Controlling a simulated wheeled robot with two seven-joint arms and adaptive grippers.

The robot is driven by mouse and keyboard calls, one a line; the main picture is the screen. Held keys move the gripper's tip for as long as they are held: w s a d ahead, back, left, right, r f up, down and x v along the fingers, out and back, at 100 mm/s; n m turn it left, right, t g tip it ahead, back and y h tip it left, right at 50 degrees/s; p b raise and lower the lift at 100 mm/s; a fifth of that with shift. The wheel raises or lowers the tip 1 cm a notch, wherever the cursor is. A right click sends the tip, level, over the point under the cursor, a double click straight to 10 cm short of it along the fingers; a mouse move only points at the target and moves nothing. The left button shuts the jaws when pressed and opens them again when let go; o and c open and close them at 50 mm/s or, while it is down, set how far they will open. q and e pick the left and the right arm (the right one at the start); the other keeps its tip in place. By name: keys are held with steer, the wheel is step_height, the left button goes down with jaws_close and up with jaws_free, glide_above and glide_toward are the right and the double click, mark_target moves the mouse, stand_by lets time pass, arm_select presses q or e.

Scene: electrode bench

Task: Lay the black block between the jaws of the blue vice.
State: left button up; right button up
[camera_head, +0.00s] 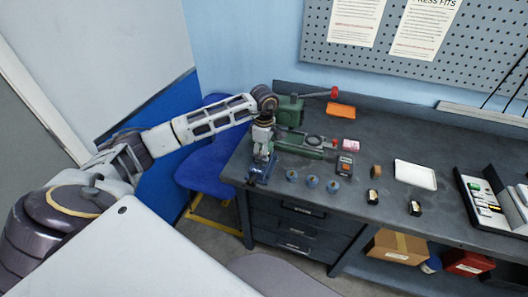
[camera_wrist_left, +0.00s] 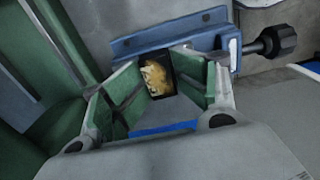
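The blue vice (camera_head: 262,172) stands at the bench's front left corner. In the left wrist view its blue body (camera_wrist_left: 165,38) lies across the top, with a black handle knob (camera_wrist_left: 272,42) at the right. My left gripper (camera_head: 263,153) reaches down over the vice. In the left wrist view its green-padded fingers (camera_wrist_left: 160,82) come together on both sides of a black block (camera_wrist_left: 156,74) with a mottled gold face. The fingers appear shut on it, at the vice. How deep the block sits between the jaws is hidden. My right gripper is not in view.
A green press (camera_head: 290,112) with a red-ended handle stands just behind the vice.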

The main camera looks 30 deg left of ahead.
arm_select(q)
steer(key=shift+s, duration=0.1)
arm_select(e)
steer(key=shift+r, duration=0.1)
arm_select(q)
steer(key=shift+r+p, duration=0.5)
steer(key=shift+p, duration=0.05)
step_height(320, 180, up, 12)
steer(key=b, duration=0.1)
steer(key=shift+r+b, duration=0.15)
steer(key=shift+b, duration=0.25)
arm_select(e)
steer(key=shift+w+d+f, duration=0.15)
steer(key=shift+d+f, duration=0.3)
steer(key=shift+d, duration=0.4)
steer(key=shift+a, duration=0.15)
arm_select(q)
steer(key=shift+w+d, duration=0.1)
steer(key=shift+w, duration=0.1)
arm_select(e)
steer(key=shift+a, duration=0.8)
